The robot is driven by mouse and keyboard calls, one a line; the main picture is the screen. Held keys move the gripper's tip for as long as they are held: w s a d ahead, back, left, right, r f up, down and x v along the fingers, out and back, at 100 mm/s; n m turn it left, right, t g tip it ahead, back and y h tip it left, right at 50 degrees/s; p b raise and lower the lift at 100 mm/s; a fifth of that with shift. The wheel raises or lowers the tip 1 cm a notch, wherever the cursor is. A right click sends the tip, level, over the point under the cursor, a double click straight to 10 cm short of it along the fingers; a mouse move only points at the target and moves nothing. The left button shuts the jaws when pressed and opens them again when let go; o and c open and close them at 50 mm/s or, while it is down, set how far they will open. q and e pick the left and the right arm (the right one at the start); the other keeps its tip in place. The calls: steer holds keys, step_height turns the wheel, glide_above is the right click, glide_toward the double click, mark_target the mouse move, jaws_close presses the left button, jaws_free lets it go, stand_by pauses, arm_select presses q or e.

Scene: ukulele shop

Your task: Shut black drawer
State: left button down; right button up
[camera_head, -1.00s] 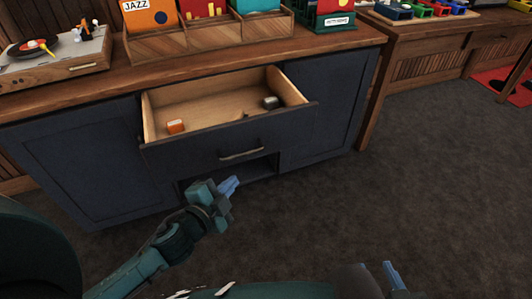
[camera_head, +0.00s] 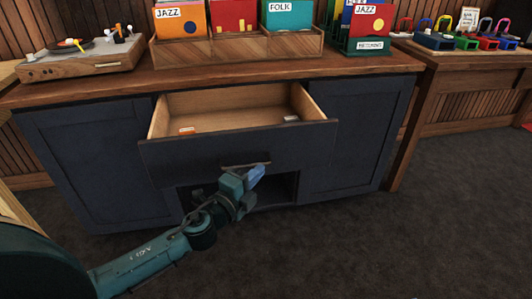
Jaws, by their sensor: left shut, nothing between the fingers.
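The black drawer (camera_head: 205,158) stands pulled out from the dark cabinet below the wooden top. Its light wood inside shows, with a small orange item (camera_head: 187,130) and a small pale-topped item (camera_head: 291,118) in it. A dark bar handle (camera_head: 246,163) is on its front. My left gripper (camera_head: 257,174) is shut and empty, in front of the drawer front just below the handle. I cannot tell whether it touches the drawer. My right gripper is not in view.
Cabinet doors flank the drawer, and an open dark compartment (camera_head: 283,190) lies below it. A record player (camera_head: 85,58) and a wooden record crate (camera_head: 235,48) stand on top. A table with colourful small items (camera_head: 490,44) is at right. The carpet (camera_head: 400,250) in front is clear.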

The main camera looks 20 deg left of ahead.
mark_target(274, 144)
arm_select(q)
steer(key=w, duration=0.2)
steer(key=w+d, duration=0.1)
steer(key=w, duration=0.3)
steer(key=w+a, duration=0.1)
steer(key=w+b, duration=0.1)
steer(key=shift+w+a, duration=0.1)
steer(key=shift+a, duration=0.15)
steer(key=shift+w+a, duration=0.3)
steer(key=shift+w, duration=0.1)
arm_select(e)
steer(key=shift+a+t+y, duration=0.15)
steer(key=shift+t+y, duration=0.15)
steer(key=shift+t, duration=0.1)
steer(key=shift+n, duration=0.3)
